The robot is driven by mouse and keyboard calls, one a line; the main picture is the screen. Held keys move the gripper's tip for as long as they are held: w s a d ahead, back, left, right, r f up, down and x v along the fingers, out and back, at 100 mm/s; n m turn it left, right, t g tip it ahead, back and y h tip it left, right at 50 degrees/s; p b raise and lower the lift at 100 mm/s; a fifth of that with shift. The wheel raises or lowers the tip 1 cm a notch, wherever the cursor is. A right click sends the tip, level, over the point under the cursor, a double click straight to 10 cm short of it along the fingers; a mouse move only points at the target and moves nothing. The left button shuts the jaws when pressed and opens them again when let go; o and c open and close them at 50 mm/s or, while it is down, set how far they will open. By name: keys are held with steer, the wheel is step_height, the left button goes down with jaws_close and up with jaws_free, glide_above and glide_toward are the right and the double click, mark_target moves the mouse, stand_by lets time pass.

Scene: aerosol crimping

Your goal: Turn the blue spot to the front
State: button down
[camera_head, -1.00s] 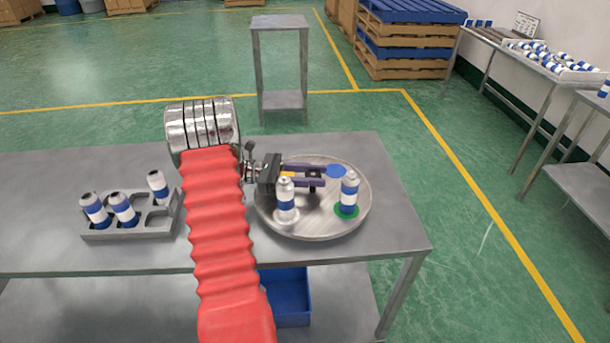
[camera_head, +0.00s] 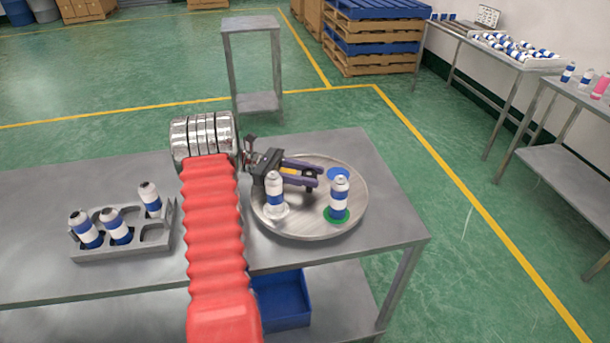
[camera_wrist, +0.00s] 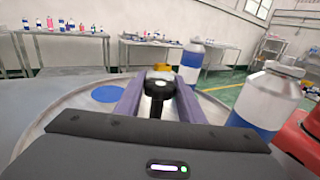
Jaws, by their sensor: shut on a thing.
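A round metal turntable (camera_head: 309,226) sits on the right part of the table. A blue-and-white can (camera_head: 339,196) stands on the green spot (camera_head: 337,216) at the front right. Another can (camera_head: 274,194) stands on a white spot (camera_head: 276,212) at the front left. My gripper (camera_head: 315,174) reaches in from the left, low over the turntable. Its purple fingers are shut on a black knob (camera_wrist: 158,86) on the turntable.
A grey rack (camera_head: 130,246) with several cans stands left of my arm on the table. A blue bin (camera_head: 282,300) is on the lower shelf. The table's right edge is close to the turntable. Side tables (camera_head: 490,62) stand farther right.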

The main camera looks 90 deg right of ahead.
stand_by(0.3)
steer(key=c, duration=1.2)
jaws_free()
